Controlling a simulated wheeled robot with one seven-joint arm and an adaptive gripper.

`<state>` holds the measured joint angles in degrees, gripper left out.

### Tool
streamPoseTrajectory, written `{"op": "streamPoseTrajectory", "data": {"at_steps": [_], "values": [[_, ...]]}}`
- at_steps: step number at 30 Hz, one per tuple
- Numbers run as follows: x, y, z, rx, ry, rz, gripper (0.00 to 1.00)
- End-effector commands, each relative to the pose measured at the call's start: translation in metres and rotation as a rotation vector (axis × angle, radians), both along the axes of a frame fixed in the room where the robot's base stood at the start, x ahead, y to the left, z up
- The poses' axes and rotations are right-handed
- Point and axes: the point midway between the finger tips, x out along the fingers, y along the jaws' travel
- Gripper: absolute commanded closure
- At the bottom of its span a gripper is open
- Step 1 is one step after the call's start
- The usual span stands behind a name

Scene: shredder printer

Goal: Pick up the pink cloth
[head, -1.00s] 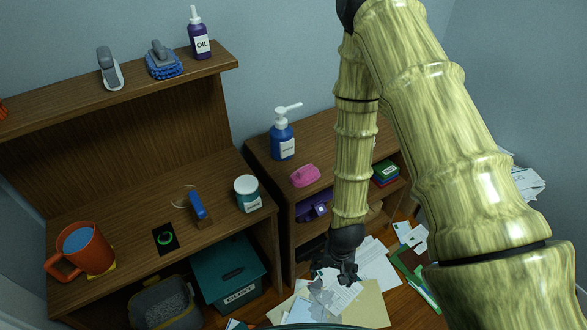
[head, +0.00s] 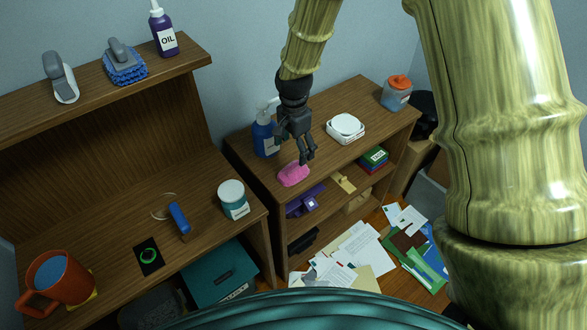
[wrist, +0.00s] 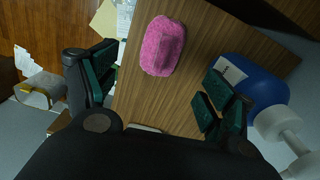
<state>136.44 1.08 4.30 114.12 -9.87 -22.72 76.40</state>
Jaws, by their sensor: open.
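The pink cloth (head: 293,173) is a small bunched, fuzzy bundle on the wooden top of the right-hand shelf unit, near its front left edge. In the wrist view the cloth (wrist: 163,46) lies on the wood beyond my open fingers, roughly between them. My gripper (head: 306,155) hangs above the shelf top, just to the right of and above the cloth in the head view. In the wrist view its two green-padded fingers (wrist: 158,92) are spread wide with nothing between them. The gripper looks apart from the cloth.
A blue pump bottle (head: 264,138) stands right behind the cloth and shows close beside one finger in the wrist view (wrist: 255,85). Papers (head: 340,255) litter the floor.

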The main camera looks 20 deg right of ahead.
Motion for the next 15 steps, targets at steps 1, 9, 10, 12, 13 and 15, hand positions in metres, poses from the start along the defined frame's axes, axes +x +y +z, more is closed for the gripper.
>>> {"op": "streamPoseTrajectory", "data": {"at_steps": [1, 9, 10, 12, 13, 15], "values": [[0.000, 0.003, -0.008, 0.001, 0.004, 0.006, 0.17], [0.001, 0.005, -0.035, 0.000, 0.002, 0.010, 0.17], [0.001, 0.005, -0.036, 0.000, 0.001, 0.010, 0.17], [0.001, 0.005, -0.039, 0.001, 0.000, 0.010, 0.17], [0.001, 0.004, -0.039, 0.001, 0.000, 0.010, 0.17], [0.001, 0.004, -0.042, 0.001, 0.000, 0.010, 0.17]]}}
